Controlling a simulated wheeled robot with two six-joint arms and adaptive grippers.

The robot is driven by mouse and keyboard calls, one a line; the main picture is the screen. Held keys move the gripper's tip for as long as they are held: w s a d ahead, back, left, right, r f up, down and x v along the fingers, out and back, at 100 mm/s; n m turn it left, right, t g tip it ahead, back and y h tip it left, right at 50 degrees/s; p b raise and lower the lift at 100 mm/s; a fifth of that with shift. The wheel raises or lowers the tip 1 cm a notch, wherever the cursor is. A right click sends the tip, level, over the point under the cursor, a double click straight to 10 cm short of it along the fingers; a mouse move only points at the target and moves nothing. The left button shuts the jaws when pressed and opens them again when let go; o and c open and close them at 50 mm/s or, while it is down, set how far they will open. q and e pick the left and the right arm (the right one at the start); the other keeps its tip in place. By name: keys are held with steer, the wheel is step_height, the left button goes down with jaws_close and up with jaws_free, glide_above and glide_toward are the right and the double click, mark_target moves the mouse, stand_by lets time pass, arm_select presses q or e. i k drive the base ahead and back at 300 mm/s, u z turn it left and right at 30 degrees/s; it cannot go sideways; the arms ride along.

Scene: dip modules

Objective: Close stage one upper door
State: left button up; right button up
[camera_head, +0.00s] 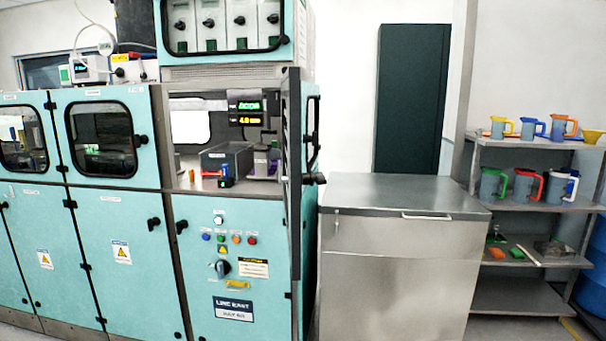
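The teal machine has an open upper compartment (258,187) in its rightmost unit. An upper door (292,160) stands swung out at that compartment's right side and shows nearly edge-on, with a dark frame and a black knob on its right. I cannot read a stage label on it. The other two upper doors, the middle one (148,100) and the far left one (38,108), look shut, with dark windows. Neither of my grippers is in view.
A steel cabinet (385,265) stands just right of the open door, close to it. A grey shelf (535,205) with several colored jugs is at the far right. A control panel (228,238) is below the compartment. Bare floor shows little, at the bottom right.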

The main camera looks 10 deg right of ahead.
mark_target(290, 82)
steer(key=z, duration=1.05)
steer(key=i, duration=1.1)
steer(key=u, duration=0.75)
steer(key=i, duration=0.6)
steer(key=u, duration=1.8)
